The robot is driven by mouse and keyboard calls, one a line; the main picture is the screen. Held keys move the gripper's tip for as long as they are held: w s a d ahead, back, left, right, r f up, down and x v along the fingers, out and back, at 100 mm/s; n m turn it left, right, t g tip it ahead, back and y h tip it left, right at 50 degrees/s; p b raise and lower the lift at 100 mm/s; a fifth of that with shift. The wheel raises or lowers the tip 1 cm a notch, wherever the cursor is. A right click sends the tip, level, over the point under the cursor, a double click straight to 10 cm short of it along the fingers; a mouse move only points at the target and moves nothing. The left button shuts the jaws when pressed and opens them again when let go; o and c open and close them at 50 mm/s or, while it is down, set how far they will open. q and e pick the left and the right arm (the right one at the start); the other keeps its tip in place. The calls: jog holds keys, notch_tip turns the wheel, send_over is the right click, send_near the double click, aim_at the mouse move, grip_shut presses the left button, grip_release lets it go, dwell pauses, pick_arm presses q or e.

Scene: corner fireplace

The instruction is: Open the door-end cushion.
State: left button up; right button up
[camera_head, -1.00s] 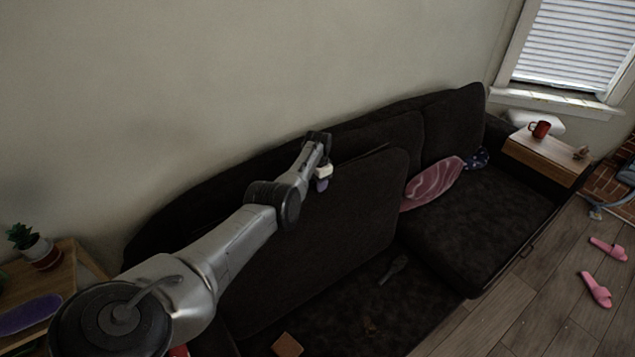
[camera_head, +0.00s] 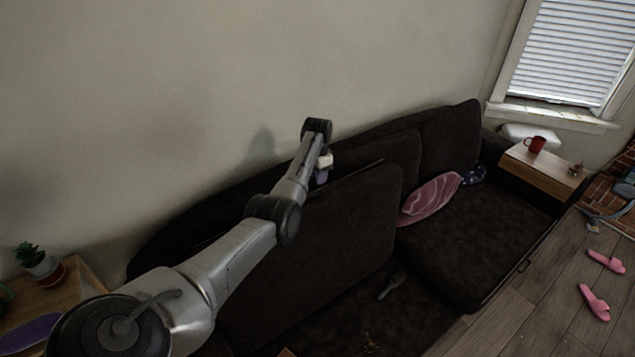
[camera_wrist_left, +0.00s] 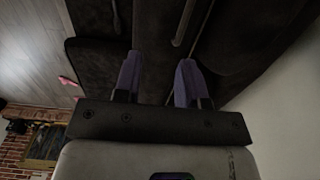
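The near seat cushion (camera_head: 335,235) of the dark sofa is tilted up on edge, leaning toward the backrest. It leaves a dark space (camera_head: 400,318) below it. A thin bar (camera_head: 350,176) runs along its upper edge. My left gripper (camera_head: 322,174) is at that upper edge, pointing down; contact is unclear. In the left wrist view, the gripper's two purple fingers (camera_wrist_left: 158,78) are apart, with dark sofa surfaces beyond and nothing clearly held. A pale bar (camera_wrist_left: 184,22) shows past the fingertips. My right gripper is not in view.
The far seat cushion (camera_head: 475,245) lies flat, with a pink pillow (camera_head: 431,199) on it. A grey object (camera_head: 391,286) lies in the space below the raised cushion. A red mug (camera_head: 535,145) stands on the wooden armrest tray (camera_head: 541,176). Pink slippers (camera_head: 595,302) lie on the floor.

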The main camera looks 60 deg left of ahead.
pick_arm(q)
jog(key=shift+r, duration=0.7)
dwell(0.3)
